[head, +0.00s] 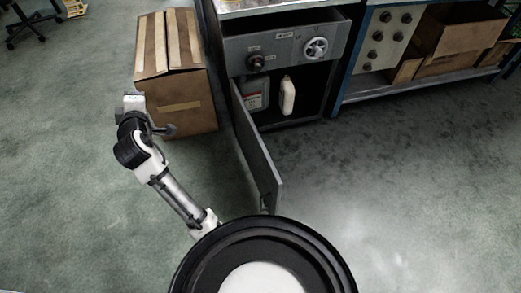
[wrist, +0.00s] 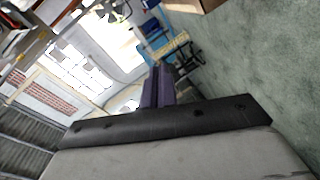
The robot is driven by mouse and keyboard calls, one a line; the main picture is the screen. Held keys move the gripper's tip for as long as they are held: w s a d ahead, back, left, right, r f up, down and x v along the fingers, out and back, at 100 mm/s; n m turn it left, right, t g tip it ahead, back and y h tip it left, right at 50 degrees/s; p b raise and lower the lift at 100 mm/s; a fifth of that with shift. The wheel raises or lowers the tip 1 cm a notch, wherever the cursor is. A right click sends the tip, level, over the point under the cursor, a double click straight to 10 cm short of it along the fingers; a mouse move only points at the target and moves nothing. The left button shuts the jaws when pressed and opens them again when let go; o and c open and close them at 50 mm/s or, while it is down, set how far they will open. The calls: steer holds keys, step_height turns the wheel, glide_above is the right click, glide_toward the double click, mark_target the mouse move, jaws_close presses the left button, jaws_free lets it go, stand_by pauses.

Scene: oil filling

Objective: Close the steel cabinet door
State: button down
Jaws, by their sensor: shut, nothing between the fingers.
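The steel cabinet (head: 285,42) stands at the top centre of the head view. Its grey door (head: 258,150) is wide open, hinged at the left of the opening and swung out towards me. My gripper (head: 171,130) is left of the door, apart from it, in front of the cardboard box. In the wrist view my gripper (wrist: 160,68) has its two dark fingers together, with nothing between them. The door is not clearly seen in the wrist view.
A tall cardboard box (head: 178,85) stands left of the cabinet, close to my arm. A white bottle (head: 287,96) and a grey container (head: 255,96) are inside the cabinet. A blue-framed shelf (head: 420,80) is at right. The floor right of the door is clear.

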steer(key=d+f+g+h+p, duration=0.2)
steer(key=d+f+h, duration=0.3)
steer(key=d+f, duration=0.15)
steer(key=n+g+h+p, duration=0.4)
steer(key=g+h+p, duration=0.3)
steer(key=g+h, duration=0.2)
glide_toward(274, 179)
steer(key=a+f+x, duration=0.1)
steer(key=x, duration=0.4)
steer(key=shift+w+d+f, duration=0.1)
steer(key=shift+w+d, duration=0.1)
steer(key=shift+d, duration=0.45)
